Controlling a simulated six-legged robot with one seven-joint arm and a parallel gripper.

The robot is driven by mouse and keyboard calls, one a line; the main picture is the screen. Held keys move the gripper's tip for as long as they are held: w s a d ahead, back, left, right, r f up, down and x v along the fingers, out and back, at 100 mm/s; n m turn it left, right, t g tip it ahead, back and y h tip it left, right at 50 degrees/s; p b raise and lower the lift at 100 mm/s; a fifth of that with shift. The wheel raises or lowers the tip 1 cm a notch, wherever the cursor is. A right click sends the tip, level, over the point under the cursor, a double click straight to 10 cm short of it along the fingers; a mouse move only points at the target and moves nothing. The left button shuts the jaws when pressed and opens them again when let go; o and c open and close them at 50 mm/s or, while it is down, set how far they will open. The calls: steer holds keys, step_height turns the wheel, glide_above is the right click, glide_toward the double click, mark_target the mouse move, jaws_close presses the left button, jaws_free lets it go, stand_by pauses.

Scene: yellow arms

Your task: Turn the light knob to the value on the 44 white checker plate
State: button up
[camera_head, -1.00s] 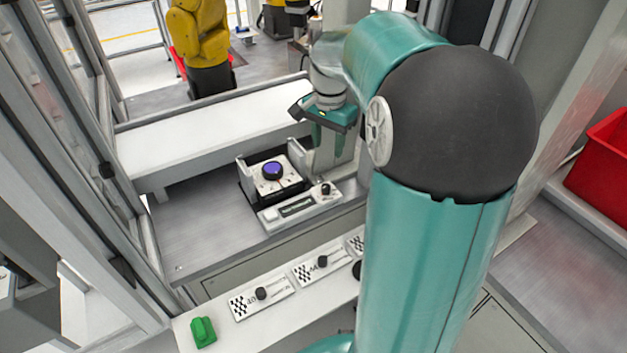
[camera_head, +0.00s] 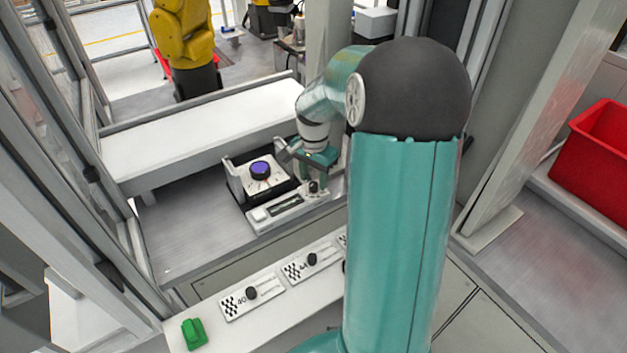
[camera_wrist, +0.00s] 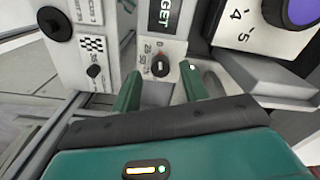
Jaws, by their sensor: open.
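My gripper (camera_head: 318,172) is open above the right end of a white control panel (camera_head: 285,212). In the wrist view, its green fingers (camera_wrist: 162,84) stand either side of a small black knob (camera_wrist: 160,67) with a red pointer and a printed number scale. I see a gap on both sides of the knob. That knob also shows in the head view (camera_head: 313,188). White checker plates with black knobs lie on the front ledge: a left one (camera_head: 252,296) and a middle one (camera_head: 311,261). Their numbers begin with 4; the second digits are hard to read.
A purple-topped knob (camera_head: 261,170) on a numbered white box stands behind the panel. A green block (camera_head: 193,333) sits at the ledge's left end. A red bin (camera_head: 597,150) is at the right. My arm hides the ledge's right part. A grey frame encloses the left side.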

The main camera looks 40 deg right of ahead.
steer(key=shift+f, duration=0.9)
jaws_close()
steer(key=shift+n, duration=0.3)
steer(key=n, duration=0.3)
steer(key=shift+n, duration=2.1)
